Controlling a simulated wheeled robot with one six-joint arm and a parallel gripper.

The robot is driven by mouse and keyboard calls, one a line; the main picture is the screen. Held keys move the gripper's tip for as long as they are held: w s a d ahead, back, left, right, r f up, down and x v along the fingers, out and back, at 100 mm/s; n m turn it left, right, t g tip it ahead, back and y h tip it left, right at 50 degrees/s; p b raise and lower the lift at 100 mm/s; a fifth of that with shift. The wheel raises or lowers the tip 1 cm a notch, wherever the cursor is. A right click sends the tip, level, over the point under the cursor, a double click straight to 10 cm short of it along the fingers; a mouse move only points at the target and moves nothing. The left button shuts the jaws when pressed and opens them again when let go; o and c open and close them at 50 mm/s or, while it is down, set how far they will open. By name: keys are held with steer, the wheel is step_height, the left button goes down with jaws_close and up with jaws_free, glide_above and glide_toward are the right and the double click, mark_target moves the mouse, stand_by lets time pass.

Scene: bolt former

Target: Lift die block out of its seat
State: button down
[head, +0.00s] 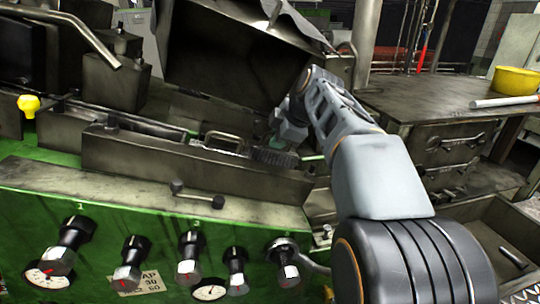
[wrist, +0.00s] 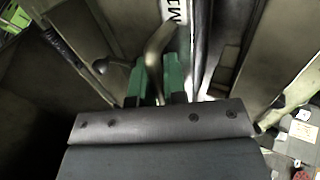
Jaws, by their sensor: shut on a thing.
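My gripper (head: 284,138) reaches down into the machine's open trough, just right of the middle of the head view. In the wrist view, the green fingers of my gripper (wrist: 157,82) are closed around a bent metal bar, which looks like the handle of the die block (wrist: 160,42). The block's body is mostly hidden behind my gripper and wrist, so I cannot tell whether it still rests in its seat. A dark ridged piece (head: 272,157) lies just below my gripper in the head view.
A long steel wall (head: 190,172) runs in front of the trough. A raised dark cover (head: 235,55) stands behind my gripper. The green control panel (head: 150,245) has several knobs. To the right, a metal workbench (head: 430,100) holds a yellow bowl (head: 516,80).

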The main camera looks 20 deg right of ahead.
steer(key=shift+s+d+r+p, duration=0.1)
steer(key=shift+d+r+p, duration=0.25)
steer(key=shift+r+p, duration=0.4)
steer(key=shift+s+d+r+p, duration=0.1)
steer(key=shift+d+r+p, duration=0.25)
steer(key=shift+r, duration=0.65)
steer(key=shift+d+r+p, duration=0.3)
steer(key=shift+r+p, duration=0.35)
steer(key=shift+r, duration=0.2)
steer(key=shift+s, duration=0.1)
steer(key=s+a+r+n+g+h, duration=0.1)
steer(key=s+r+h, duration=0.3)
steer(key=s, duration=0.5)
steer(key=shift+s+a+r, duration=0.35)
steer(key=shift+a+r, duration=0.1)
steer(key=shift+a, duration=0.05)
